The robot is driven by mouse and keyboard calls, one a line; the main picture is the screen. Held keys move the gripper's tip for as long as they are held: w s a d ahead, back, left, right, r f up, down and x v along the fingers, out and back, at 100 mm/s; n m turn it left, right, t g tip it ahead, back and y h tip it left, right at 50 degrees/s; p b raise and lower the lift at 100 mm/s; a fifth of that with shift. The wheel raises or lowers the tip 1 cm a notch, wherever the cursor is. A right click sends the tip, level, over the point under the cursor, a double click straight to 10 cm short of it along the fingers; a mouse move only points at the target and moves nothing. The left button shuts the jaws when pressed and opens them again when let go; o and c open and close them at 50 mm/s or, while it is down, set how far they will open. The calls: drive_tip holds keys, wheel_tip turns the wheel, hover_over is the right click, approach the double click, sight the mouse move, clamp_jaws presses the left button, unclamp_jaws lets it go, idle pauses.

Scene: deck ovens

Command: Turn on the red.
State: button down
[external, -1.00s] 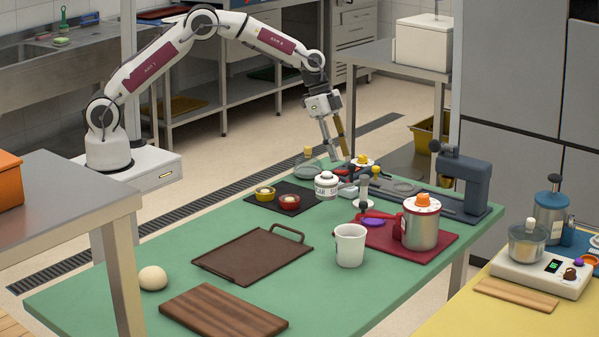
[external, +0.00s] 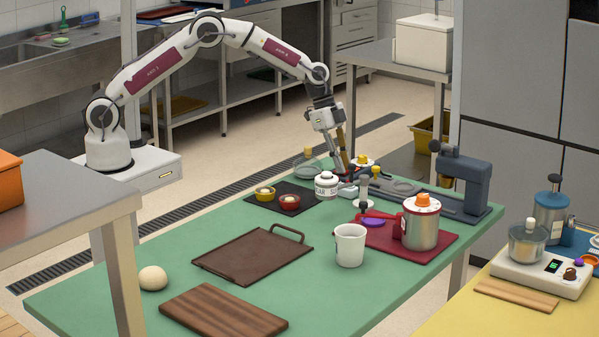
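Several red things are in view, and I cannot tell which one the task means. A red board (external: 440,243) lies under a steel pot (external: 420,230) with red trim and an orange knob. My gripper (external: 347,174) points down at the table's far edge, just behind the white lidded jar (external: 326,186). Its fingers look close together. The jar and nearby items partly hide the tips, so any hold is unclear.
A dark press-like device (external: 465,180) stands to the right on the green table (external: 330,300). A white mug (external: 350,246), brown tray (external: 252,258), wooden board (external: 222,312) and dough ball (external: 153,278) are nearer. The table's front middle is clear.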

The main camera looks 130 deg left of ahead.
drive_tip(key=shift+w+f+g, duration=0.1)
drive_tip(key=shift+w+g, duration=0.15)
drive_tip(key=shift+g, duration=0.35)
idle(0.4)
drive_tip(key=c, duration=1.9)
unclamp_jaws()
drive_tip(key=shift+v, duration=1.55)
drive_tip(key=shift+s, duration=5.95)
